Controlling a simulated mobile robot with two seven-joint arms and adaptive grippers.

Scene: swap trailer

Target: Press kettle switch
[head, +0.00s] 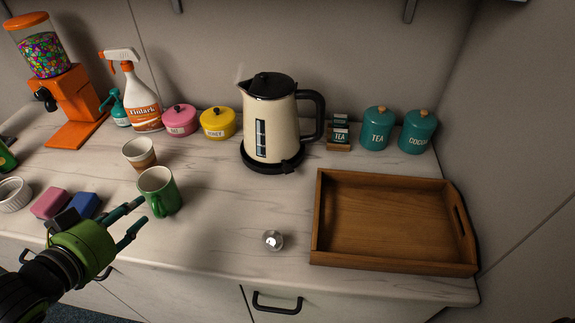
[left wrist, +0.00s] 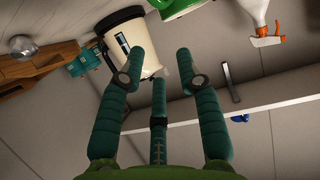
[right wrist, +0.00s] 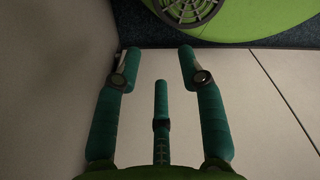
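The cream kettle (head: 270,130) with black lid and handle stands upright on its black base (head: 262,166) at the back middle of the counter. Its handle is on the right. I cannot clearly make out the switch. My left gripper (head: 138,213) is open and empty at the front left, well left and in front of the kettle, near the green mug. The kettle also shows in the left wrist view (left wrist: 117,40), beyond the spread fingers. My right gripper (right wrist: 159,52) is outside the head view; the right wrist view shows its fingers apart with nothing between them.
A wooden tray (head: 385,262) fills the front right. A small silver ball-like thing (head: 273,240) lies at front middle.

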